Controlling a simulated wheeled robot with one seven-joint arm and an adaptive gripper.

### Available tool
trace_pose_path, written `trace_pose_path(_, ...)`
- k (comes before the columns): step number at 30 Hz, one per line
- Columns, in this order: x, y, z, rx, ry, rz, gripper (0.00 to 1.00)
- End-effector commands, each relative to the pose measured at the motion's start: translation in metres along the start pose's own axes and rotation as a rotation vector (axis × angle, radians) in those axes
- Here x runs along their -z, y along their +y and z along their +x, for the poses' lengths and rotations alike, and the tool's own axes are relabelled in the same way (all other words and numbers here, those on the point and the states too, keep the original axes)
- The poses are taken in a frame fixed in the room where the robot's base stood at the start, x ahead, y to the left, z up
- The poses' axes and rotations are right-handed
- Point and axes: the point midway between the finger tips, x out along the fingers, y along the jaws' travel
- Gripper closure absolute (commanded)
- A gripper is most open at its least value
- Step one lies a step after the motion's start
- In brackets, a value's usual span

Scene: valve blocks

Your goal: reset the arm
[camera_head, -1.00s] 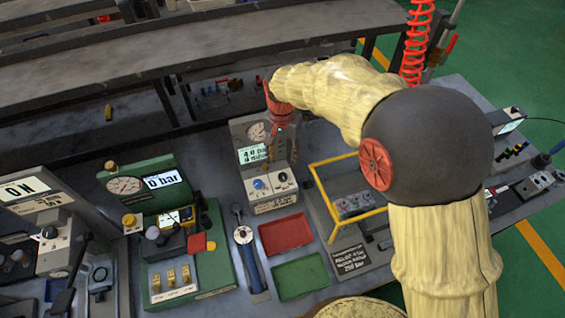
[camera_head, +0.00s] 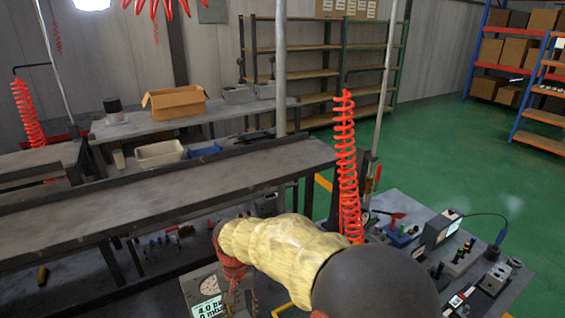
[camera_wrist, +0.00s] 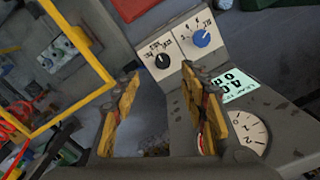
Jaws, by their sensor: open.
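My arm reaches in from the bottom of the head view, and my gripper (camera_head: 238,296) hangs at its end beside the grey gauge box (camera_head: 203,297). In the wrist view my gripper (camera_wrist: 165,105) is open, its two yellow-and-dark fingers apart with nothing between them. Beyond the fingers the gauge box (camera_wrist: 182,112) shows a blue knob, a black knob, a lit display and a round dial. I cannot tell whether a finger touches the box.
A yellow frame (camera_wrist: 52,122) stands close beside the gripper. A raised grey shelf (camera_head: 170,190) runs behind the arm. A red coiled hose (camera_head: 347,165) hangs right of it. Instruments (camera_head: 440,235) crowd the right bench. Green floor (camera_head: 430,150) is open beyond.

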Motion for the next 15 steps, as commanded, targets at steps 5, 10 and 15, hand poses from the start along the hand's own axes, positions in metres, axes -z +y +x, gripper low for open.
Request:
trace_pose_path(5,-0.039,0.029,0.0,-0.015,-0.031,-0.15,0.57)
trace_pose_path(10,-0.065,0.071,-0.027,-0.001,-0.004,-0.226,0.57)
trace_pose_path(15,-0.094,0.122,-0.059,0.017,0.05,-0.259,0.57)
